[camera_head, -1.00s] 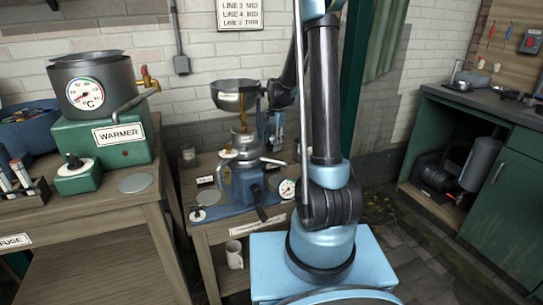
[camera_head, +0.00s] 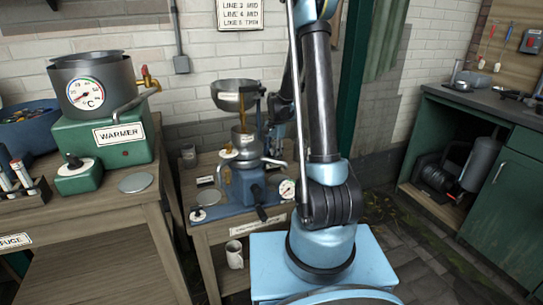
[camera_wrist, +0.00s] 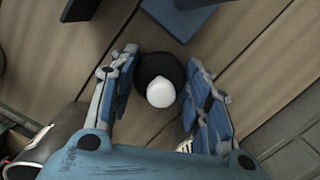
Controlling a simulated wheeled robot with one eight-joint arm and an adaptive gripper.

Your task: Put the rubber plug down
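In the wrist view a small round thing, black with a white rounded top (camera_wrist: 161,92), sits between my fingers over wooden planks; I take it to be the rubber plug. It appears to rest on the wood, though its underside is hidden. My gripper (camera_wrist: 162,62) has its two blue fingers spread on either side of it. The fingers look apart from it, with the right one very close. In the head view my gripper is mostly hidden behind my arm and the machine, and I cannot make out the plug there.
A blue separator (camera_head: 247,185) with a metal bowl (camera_head: 235,95) stands on a small wooden table (camera_head: 232,230). A green warmer (camera_head: 115,140) stands on the left bench. A green cabinet (camera_head: 510,185) is at right.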

